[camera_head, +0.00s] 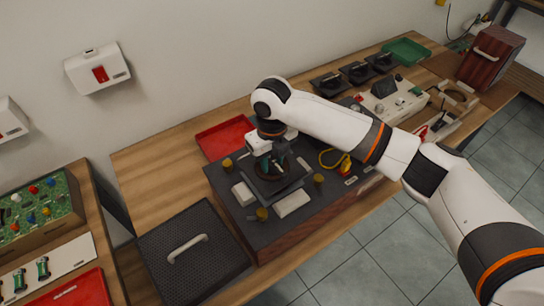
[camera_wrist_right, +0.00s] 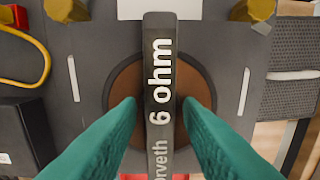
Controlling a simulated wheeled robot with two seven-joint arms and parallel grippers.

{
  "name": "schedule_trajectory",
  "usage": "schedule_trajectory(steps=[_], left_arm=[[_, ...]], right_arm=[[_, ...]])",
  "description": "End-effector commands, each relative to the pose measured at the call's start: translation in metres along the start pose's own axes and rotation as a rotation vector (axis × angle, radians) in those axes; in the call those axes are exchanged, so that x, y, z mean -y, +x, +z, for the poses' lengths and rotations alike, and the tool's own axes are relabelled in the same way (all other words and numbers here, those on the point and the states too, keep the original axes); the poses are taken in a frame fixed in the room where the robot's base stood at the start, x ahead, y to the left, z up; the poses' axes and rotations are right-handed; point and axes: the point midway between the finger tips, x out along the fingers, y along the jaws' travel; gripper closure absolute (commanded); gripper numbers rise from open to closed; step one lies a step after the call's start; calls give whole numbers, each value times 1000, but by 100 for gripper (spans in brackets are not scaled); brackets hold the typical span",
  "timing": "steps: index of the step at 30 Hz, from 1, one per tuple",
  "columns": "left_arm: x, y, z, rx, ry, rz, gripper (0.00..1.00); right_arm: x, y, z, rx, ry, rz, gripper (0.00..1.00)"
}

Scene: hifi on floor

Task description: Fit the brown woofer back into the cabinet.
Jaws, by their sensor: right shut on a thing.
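The cabinet (camera_head: 325,198) lies on the bench with its dark face up and its reddish-brown wooden side toward the front. The brown woofer (camera_wrist_right: 127,78) shows in the right wrist view as a round brown cone on a dark square frame, crossed by a black bar (camera_wrist_right: 160,45) lettered "6 ohm". My right gripper (camera_wrist_right: 160,103), with teal fingers, is shut on this bar. In the head view the gripper (camera_head: 271,166) is over the cabinet's face, with the woofer under it. I cannot tell whether the woofer's frame touches the cabinet. My left gripper is not in view.
Yellow knobs (camera_head: 319,180) and pale blocks (camera_head: 293,204) stand around the woofer on the cabinet. A red tray (camera_head: 215,140) is behind, a black grille panel (camera_head: 170,265) with a handle at left. Black drivers (camera_head: 357,72) and a green tray (camera_head: 407,51) are at the back right.

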Motion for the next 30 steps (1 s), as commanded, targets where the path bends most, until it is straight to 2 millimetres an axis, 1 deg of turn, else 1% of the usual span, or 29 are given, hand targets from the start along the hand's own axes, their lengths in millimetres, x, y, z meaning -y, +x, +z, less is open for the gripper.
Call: schedule_trajectory(steps=[30], left_arm=[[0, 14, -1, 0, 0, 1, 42]], right_arm=[[0, 30, -1, -4, -1, -1, 100]])
